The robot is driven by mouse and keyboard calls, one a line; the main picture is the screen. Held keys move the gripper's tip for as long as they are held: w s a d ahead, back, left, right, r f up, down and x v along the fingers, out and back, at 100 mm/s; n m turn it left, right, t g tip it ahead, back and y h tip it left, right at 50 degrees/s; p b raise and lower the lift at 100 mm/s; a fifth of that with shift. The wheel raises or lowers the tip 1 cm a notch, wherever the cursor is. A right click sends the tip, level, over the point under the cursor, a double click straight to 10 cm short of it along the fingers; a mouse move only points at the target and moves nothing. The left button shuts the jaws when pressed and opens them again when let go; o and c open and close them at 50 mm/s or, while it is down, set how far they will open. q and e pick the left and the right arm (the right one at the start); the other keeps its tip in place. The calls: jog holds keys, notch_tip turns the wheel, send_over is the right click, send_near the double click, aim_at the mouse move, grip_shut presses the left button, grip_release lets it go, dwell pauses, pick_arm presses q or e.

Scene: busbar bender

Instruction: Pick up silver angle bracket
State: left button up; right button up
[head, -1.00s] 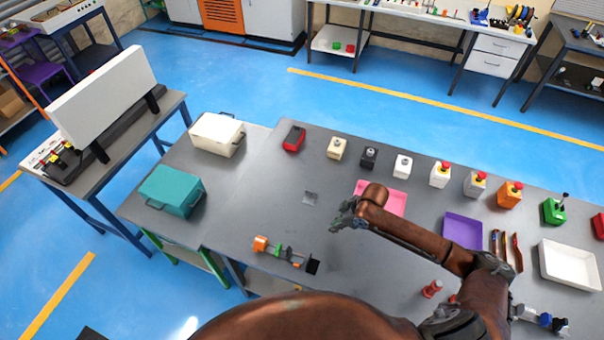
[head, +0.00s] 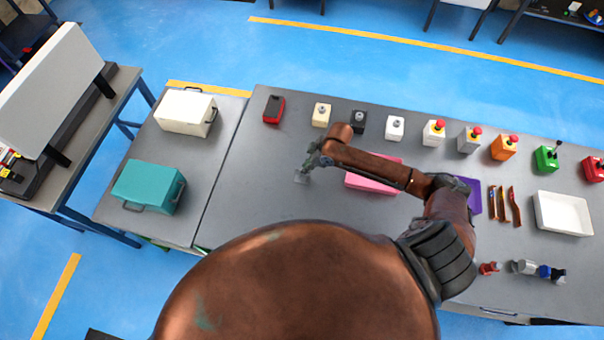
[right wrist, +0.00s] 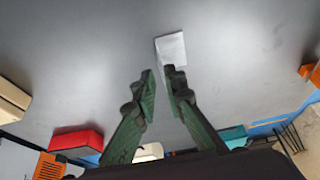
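The silver angle bracket (head: 301,177) is a small pale grey piece lying on the grey table, left of the pink tray. It also shows in the right wrist view (right wrist: 171,47), just beyond the fingertips. My right gripper (head: 308,166) is right at the bracket in the head view. In the right wrist view its green fingers (right wrist: 161,82) are apart with a narrow gap and nothing between them. One fingertip overlaps the bracket's near edge; I cannot tell whether they touch. My left gripper is not in view.
The pink tray (head: 372,184) lies under my right forearm. A row of small boxes, including a red one (head: 274,109) and a cream one (head: 321,115), stands along the far side. A teal case (head: 148,187) stands at the left. The table around the bracket is clear.

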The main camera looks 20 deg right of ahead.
aim_at(303, 175)
jog(key=shift+x, duration=2)
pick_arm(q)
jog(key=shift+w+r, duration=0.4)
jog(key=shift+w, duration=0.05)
pick_arm(e)
jog(key=shift+s, duration=0.15)
jog(key=shift+c, duration=0.4)
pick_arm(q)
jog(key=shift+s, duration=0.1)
pick_arm(e)
grip_shut()
jog(key=shift+r, duration=0.1)
